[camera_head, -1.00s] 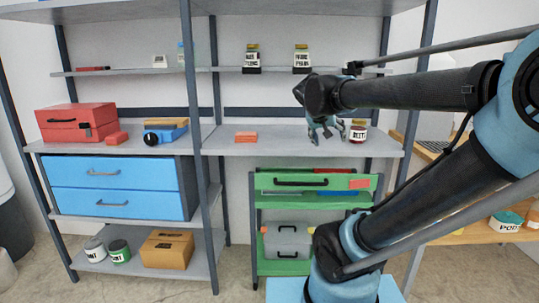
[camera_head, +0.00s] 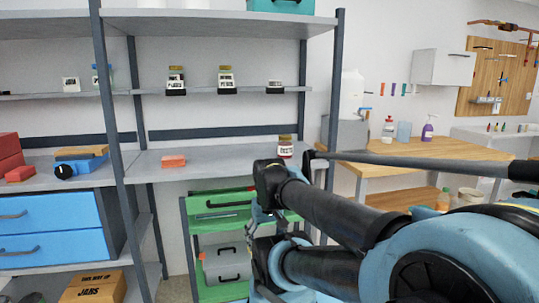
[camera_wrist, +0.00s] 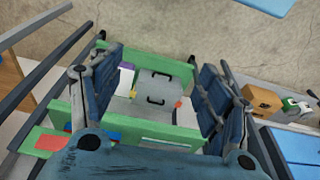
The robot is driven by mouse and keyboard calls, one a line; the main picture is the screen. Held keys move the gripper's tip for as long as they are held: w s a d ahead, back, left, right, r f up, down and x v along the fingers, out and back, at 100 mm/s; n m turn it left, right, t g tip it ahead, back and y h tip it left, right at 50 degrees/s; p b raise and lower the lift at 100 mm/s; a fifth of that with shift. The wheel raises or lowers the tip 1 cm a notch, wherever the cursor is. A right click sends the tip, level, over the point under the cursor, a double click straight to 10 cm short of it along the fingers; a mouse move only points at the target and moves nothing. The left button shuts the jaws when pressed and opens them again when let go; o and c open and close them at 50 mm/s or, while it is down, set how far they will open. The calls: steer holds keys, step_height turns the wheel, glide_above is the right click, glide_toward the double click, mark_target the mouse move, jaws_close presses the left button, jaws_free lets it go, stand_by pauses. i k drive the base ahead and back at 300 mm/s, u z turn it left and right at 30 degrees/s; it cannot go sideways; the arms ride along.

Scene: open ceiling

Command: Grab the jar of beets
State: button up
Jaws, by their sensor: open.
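My gripper (camera_head: 262,217) is lower than the shelf top, below the jar in the picture, in front of the green rack, and is partly covered by my arm. In the wrist view my gripper (camera_wrist: 160,85) has its two dark fingers spread wide with nothing held between them. The jar does not show in the wrist view.
The green rack (camera_head: 217,200) with a grey case (camera_head: 227,262) stands below the shelf; the case also shows between my fingers in the wrist view (camera_wrist: 158,84). An orange block (camera_head: 173,161) lies left of the jar. Several jars stand on the upper shelf. A wooden workbench (camera_head: 430,157) is at right.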

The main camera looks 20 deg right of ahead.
mark_target(285, 144)
steer(key=k, duration=0.5)
steer(key=u, duration=0.4)
steer(key=i, duration=0.95)
steer(key=z, duration=2.1)
